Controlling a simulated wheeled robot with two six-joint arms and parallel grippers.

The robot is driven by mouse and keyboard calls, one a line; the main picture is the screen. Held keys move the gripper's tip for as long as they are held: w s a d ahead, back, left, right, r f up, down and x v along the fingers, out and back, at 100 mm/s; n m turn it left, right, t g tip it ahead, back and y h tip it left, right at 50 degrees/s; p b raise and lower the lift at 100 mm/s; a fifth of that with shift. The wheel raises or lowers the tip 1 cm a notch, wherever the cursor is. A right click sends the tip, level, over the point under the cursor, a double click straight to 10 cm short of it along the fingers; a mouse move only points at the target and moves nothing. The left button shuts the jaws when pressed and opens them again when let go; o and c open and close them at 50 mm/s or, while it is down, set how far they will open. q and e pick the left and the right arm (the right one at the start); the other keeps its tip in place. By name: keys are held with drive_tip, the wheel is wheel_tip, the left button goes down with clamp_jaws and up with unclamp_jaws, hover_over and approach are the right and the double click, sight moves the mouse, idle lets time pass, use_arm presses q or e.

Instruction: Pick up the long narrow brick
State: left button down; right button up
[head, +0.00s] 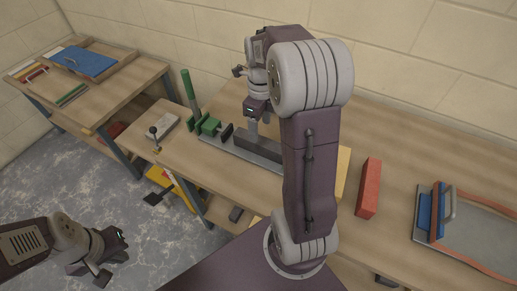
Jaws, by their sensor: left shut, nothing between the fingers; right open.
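A long narrow red-orange brick (368,188) lies on the wooden workbench, right of my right arm and apart from both grippers. My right gripper (252,112) is open over the bench, above the green-handled clamp tool and well left of the brick. Its fingertips are small and partly hard to make out. My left gripper (90,272) is shut and empty, low at the left over the grey floor, away from the bench. My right arm hides part of the bench middle.
The clamp tool (211,127) has a dark bar (258,149) beside it. A yellow block (342,172) is partly hidden behind my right arm. Another table (115,85) stands back left.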

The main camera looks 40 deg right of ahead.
sight(261, 140)
wheel_tip(261, 140, down, 3)
drive_tip(key=shift+b, duration=0.3)
drive_tip(key=f, duration=0.2)
drive_tip(key=f+b, duration=0.1)
drive_tip(key=f, duration=0.3)
drive_tip(key=shift+w+d, duration=0.3)
drive_tip(key=shift+d, duration=0.05)
drive_tip(key=shift+r, duration=0.1)
clamp_jaws()
